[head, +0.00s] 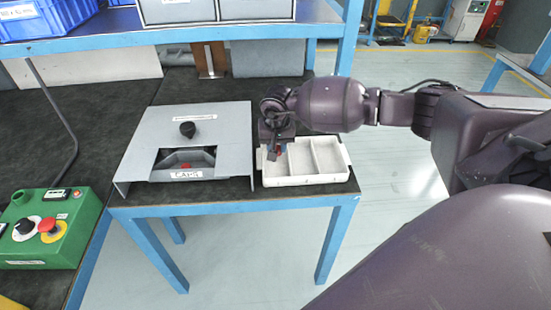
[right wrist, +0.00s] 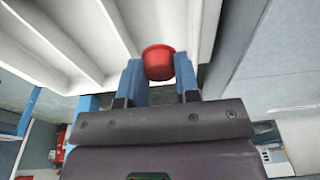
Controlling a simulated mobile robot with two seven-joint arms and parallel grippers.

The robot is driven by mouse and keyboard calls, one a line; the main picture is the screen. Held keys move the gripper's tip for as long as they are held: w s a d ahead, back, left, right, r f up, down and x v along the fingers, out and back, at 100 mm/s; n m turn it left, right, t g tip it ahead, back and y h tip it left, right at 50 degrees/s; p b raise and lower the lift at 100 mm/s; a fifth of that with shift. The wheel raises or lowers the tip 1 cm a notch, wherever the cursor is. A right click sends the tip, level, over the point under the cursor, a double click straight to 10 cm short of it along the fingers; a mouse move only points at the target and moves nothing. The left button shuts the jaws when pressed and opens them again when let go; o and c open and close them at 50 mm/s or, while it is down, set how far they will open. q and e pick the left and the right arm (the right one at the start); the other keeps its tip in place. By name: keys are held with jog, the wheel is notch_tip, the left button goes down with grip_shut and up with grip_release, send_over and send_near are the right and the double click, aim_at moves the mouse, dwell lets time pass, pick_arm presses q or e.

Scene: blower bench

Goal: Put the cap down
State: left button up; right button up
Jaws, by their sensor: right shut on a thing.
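A red cap (right wrist: 158,62) sits between the two blue fingers of my right gripper (right wrist: 158,76), which is shut on it. In the head view the right gripper (head: 277,150) is at the left compartment of the white tray (head: 305,180). The tray's walls and dividers also show in the right wrist view (right wrist: 98,38). I cannot tell whether the cap touches the tray floor; the wrist and fingers largely hide it in the head view. My left gripper is not in view.
A grey housing (head: 228,135) with a black knob (head: 188,129) stands left of the tray. A green control box (head: 42,235) is at the lower left. A blue shelf (head: 170,36) with bins crosses above. The middle and right tray compartments look empty.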

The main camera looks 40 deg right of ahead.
aim_at(276, 165)
jog(key=shift+f, duration=2.55)
jog(key=shift+f+b, duration=0.15)
jog(key=shift+b, duration=0.2)
jog(key=o, duration=0.6)
jog(key=r, duration=0.4)
jog(key=s+r+p, duration=0.1)
jog(key=r, duration=0.3)
jog(key=a+r, duration=0.1)
jog(key=r, duration=0.3)
jog(key=shift+s+r+p, duration=0.1)
jog(key=shift+s+p, duration=0.2)
jog(key=shift+p, duration=0.1)
